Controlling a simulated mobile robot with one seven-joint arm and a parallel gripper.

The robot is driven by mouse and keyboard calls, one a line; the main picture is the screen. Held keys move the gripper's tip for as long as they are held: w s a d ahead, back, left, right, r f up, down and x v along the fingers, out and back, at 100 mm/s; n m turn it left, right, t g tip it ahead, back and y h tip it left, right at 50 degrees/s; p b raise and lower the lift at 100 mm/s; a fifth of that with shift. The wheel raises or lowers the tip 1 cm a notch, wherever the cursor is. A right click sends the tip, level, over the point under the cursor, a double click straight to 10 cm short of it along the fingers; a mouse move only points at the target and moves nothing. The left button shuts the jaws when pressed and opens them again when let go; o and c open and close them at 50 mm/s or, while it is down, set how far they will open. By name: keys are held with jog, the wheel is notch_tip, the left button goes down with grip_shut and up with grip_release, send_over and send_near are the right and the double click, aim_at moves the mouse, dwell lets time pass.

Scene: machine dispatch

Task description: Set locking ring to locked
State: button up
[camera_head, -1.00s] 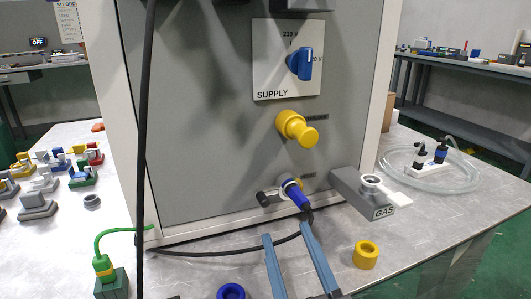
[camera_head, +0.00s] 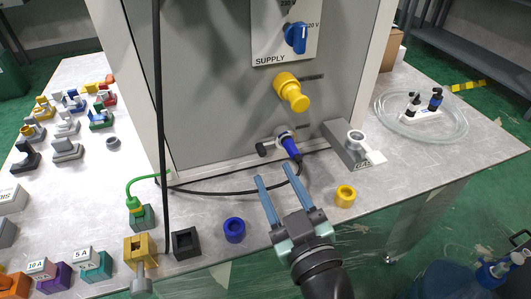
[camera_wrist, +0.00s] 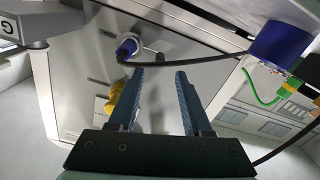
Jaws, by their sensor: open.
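A blue plug (camera_head: 291,149) sits in a round socket with a pale ring (camera_head: 281,134) low on the grey panel. A small dark lever (camera_head: 264,147) sticks out to the left of the socket. Which part is the locking ring, and how it is set, I cannot tell clearly. The blue plug also shows in the wrist view (camera_wrist: 127,49), above the left fingertip. My gripper (camera_head: 279,179) is open and empty, in front of and below the plug, apart from it. In the wrist view my gripper (camera_wrist: 160,72) has nothing between its fingers.
A black cable (camera_head: 225,192) runs from the plug across the table. A yellow knob-like fitting (camera_head: 292,92) is above the plug, and the grey GAS block (camera_head: 347,147) stands to its right. A blue ring (camera_head: 234,230) and a yellow ring (camera_head: 345,195) lie on the table.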

aim_at(263, 154)
jog(key=x, duration=0.5)
jog(key=shift+w+a, duration=0.15)
jog(key=shift+w, duration=0.2)
jog(key=shift+c, duration=0.2)
grip_shut()
